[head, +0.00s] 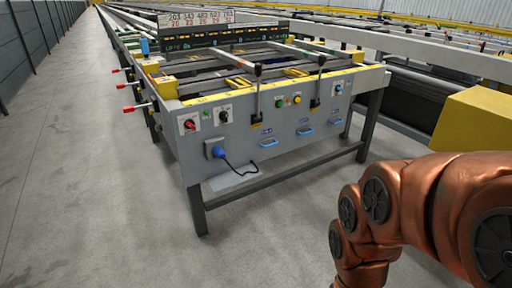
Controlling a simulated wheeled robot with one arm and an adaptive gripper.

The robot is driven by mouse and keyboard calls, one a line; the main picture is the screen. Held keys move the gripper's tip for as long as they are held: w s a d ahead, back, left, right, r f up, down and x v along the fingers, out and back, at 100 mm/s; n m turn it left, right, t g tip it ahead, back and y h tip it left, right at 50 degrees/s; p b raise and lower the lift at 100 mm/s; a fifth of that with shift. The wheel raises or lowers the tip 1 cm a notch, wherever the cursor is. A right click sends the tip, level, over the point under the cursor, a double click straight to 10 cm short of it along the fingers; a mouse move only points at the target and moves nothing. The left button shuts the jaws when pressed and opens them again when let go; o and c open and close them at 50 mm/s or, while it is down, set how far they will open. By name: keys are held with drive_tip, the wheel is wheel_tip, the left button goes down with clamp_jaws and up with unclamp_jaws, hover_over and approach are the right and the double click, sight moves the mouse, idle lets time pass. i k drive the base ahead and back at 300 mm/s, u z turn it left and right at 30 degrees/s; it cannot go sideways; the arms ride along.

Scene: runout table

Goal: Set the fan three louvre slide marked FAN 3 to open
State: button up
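Three blue handles, which look like slides, sit in a row low on the grey front panel (230,131) of the runout table: a left one (269,143), a middle one (305,131) and a right one (335,123). Small blue markings are above them, too small to read, so I cannot tell which is FAN 3. I cannot tell whether any slide is open or closed. My copper arm fills the lower right, in front of and right of the table. My gripper is outside the picture.
The panel also carries two upright black-knobbed levers (257,95), a red rotary switch (190,125), coloured buttons and a blue plug (218,152) with a cable. Red-tipped handles (130,108) stick out left. A yellow block (475,125) stands right. The front floor is clear.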

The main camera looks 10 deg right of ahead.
sight(261, 143)
drive_tip(key=u, duration=0.65)
drive_tip(key=i, duration=1.3)
drive_tip(key=z, duration=0.25)
